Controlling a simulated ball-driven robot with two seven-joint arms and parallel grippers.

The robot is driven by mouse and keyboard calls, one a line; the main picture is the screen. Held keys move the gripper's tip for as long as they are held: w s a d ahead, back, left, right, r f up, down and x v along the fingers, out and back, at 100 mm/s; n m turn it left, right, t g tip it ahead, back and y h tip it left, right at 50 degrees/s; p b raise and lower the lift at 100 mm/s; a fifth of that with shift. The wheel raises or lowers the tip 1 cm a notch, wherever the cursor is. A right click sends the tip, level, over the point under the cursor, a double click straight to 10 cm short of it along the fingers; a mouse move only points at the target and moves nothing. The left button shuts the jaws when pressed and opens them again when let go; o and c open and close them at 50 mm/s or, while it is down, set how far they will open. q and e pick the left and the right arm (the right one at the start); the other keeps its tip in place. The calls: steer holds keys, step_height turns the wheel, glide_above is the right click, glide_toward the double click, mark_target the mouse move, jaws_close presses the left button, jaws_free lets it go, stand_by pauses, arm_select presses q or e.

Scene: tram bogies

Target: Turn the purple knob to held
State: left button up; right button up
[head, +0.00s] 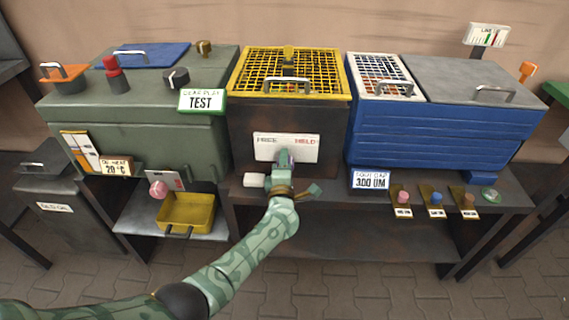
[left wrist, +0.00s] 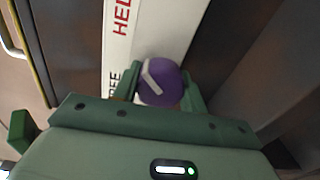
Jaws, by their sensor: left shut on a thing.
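The purple knob (left wrist: 162,84) sits on a white plate marked FREE and HELD (left wrist: 148,40) in the left wrist view. A pale stripe on the knob slants, its upper end leaning left on the HELD side; I cannot tell which end is the pointer. My left gripper (left wrist: 160,95) is shut on the knob, one finger on each side. In the head view the plate (head: 304,154) is on the dark front of the yellow-grilled box, and my left gripper (head: 284,166) covers most of the knob (head: 284,155). My right gripper is out of view.
The yellow-grilled box (head: 242,150) stands between a grey-green TEST cabinet (head: 130,135) and a blue box (head: 440,135). A yellow tray (head: 187,212) sits low on the left. Small coloured knobs (head: 436,198) line the bench edge at right. The paved floor in front is clear.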

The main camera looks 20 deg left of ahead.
arm_select(q)
steer(key=shift+s+f, duration=0.1)
steer(key=shift+f, duration=0.1)
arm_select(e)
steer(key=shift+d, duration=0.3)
arm_select(q)
steer(key=o, duration=0.9)
steer(key=shift+o, duration=0.4)
steer(key=shift+r, duration=0.1)
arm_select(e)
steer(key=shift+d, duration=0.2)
arm_select(q)
steer(key=shift+s+d+r+p, duration=0.1)
steer(key=shift+s+d+p, duration=0.05)
steer(key=shift+s+p, duration=0.2)
steer(key=p+v, duration=0.5)
steer(key=v, duration=1)
steer(key=shift+s, duration=0.25)
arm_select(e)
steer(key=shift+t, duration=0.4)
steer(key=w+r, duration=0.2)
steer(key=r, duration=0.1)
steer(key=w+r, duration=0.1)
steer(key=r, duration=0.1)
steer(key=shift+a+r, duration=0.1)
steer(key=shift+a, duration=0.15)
arm_select(q)
steer(key=shift+d, duration=0.1)
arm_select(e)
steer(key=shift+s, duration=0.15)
